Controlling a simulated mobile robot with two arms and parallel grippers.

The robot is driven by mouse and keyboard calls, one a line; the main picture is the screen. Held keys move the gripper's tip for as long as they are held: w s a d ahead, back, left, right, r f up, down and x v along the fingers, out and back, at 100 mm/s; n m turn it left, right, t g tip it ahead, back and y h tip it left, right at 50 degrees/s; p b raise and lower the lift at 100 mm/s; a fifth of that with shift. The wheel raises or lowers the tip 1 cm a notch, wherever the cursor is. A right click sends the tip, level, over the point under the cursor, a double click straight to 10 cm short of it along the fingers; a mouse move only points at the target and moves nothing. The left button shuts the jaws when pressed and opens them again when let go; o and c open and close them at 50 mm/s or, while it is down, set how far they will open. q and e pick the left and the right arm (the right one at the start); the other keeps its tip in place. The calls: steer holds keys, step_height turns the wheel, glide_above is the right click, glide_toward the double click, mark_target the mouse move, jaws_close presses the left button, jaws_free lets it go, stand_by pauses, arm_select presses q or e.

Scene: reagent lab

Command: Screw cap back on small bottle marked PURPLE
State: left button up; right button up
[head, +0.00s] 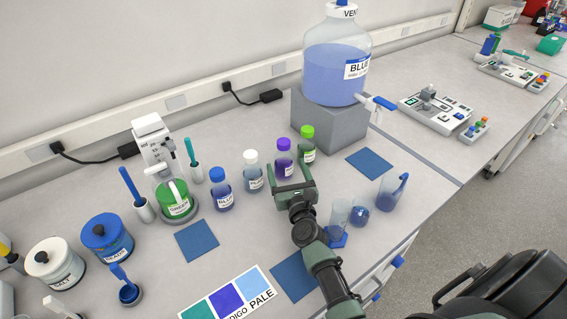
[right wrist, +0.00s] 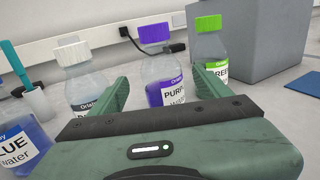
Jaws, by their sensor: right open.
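The small bottle marked PURPLE (head: 284,165) stands upright on the bench in a row of small bottles. Its purple cap (head: 283,144) sits at the top of its neck; I cannot tell whether it is screwed tight. In the right wrist view the PURPLE bottle (right wrist: 166,92) shows between the two fingers, with the purple cap (right wrist: 154,33) above them. My right gripper (head: 293,175) is open and empty, on the near side of the bottle, with its fingers pointing toward it. Whether the fingers reach around the bottle is unclear. My left gripper is not in view.
A green-capped bottle (head: 307,146) stands close on the right, a white-capped bottle (head: 253,172) on the left. A grey block (head: 330,118) with the large blue vessel (head: 337,65) is behind on the right. Glass beakers (head: 391,190) stand near the front edge.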

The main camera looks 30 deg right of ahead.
mark_target(286, 165)
steer(key=x, duration=0.3)
steer(key=shift+w+d+f, duration=0.15)
steer(key=shift+w+d+b, duration=0.15)
steer(key=shift+w+b, duration=0.15)
steer(key=shift+w, duration=0.3)
steer(key=shift+s, duration=0.1)
steer(key=c, duration=1.6)
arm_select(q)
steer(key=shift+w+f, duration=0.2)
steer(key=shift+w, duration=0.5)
